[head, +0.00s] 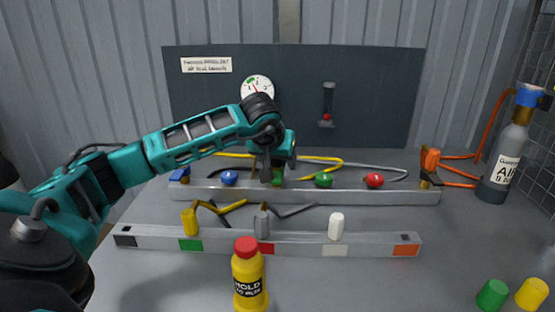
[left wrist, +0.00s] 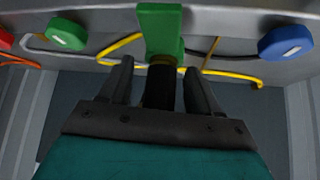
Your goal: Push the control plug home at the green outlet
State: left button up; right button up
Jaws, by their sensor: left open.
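My left gripper (head: 270,176) is open at the back rail, in front of a green upright block (head: 279,175), which I take for the green outlet. In the left wrist view the two dark fingers (left wrist: 157,85) stand apart. A black plug-like body (left wrist: 158,88) lies between them, with a gap on each side. It meets the lower end of the green block (left wrist: 161,32) in that picture. I cannot tell how deep it sits. In the head view the gripper hides this black body. My right gripper is not in view.
The back rail (head: 330,196) carries a blue knob (head: 229,177), a green knob (head: 324,179) and a red knob (head: 375,179). Yellow and grey hoses run behind. A front rail (head: 300,245) holds yellow, grey and white plugs. A mustard-yellow bottle (head: 249,280) stands nearer; an air cylinder (head: 505,155) stands right.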

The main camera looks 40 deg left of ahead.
pick_arm(q)
jog(key=p+v, duration=0.2)
jog(key=v, duration=1.1)
